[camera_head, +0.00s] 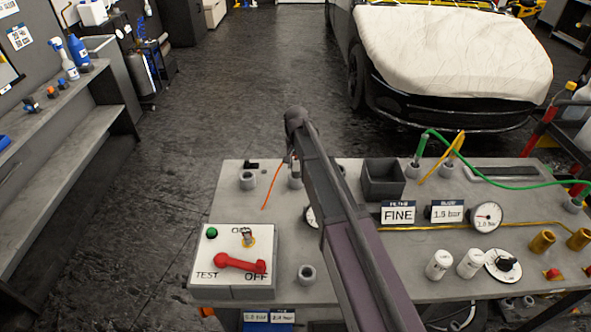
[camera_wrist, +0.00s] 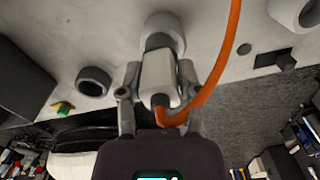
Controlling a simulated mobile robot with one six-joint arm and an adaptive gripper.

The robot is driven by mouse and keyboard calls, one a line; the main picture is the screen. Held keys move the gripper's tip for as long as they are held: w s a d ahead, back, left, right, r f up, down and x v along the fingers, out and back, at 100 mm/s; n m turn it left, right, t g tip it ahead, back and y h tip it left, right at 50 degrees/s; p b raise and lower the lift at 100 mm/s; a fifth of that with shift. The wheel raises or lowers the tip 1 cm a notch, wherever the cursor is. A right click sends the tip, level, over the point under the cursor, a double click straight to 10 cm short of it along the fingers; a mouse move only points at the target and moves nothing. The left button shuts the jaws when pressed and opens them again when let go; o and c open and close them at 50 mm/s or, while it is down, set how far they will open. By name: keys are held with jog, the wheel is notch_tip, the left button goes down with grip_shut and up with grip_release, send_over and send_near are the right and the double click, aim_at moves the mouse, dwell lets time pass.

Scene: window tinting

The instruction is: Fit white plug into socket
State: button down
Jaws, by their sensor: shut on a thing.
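The white plug (camera_wrist: 157,76) is between the fingers of my gripper (camera_wrist: 160,70) in the wrist view, with an orange cable (camera_wrist: 222,68) curving up from its near end. My gripper is shut on it. The plug's dark far end points at a round light-grey socket (camera_wrist: 164,27) and overlaps its rim. I cannot tell whether the end is inside or just in front of it. In the head view my arm hides the plug and most of my gripper; a grey socket (camera_head: 295,182) shows beside the arm, near the orange cable (camera_head: 271,187).
Another grey socket (camera_head: 248,180) stands to the left on the bench (camera_head: 232,207). A dark open box (camera_head: 383,180) is right of my arm. A switch box (camera_head: 225,283) with a red lever is at front left. Gauges, green hose (camera_head: 510,186) and knobs crowd the right.

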aim_at(296, 169)
jog(key=shift+w, duration=0.1)
jog(key=shift+w, duration=0.2)
jog(key=shift+w+f+b, duration=0.4)
jog(key=shift+f+b, duration=0.1)
jog(key=shift+b, duration=0.05)
jog(key=shift+f+b, duration=1.3)
jog(key=shift+f, duration=0.2)
jog(key=shift+c, duration=1.4)
grip_release()
jog(key=shift+r, duration=0.1)
jog(key=shift+r, duration=0.1)
notch_tip(296, 169, up, 12)
jog(key=p, duration=1.2)
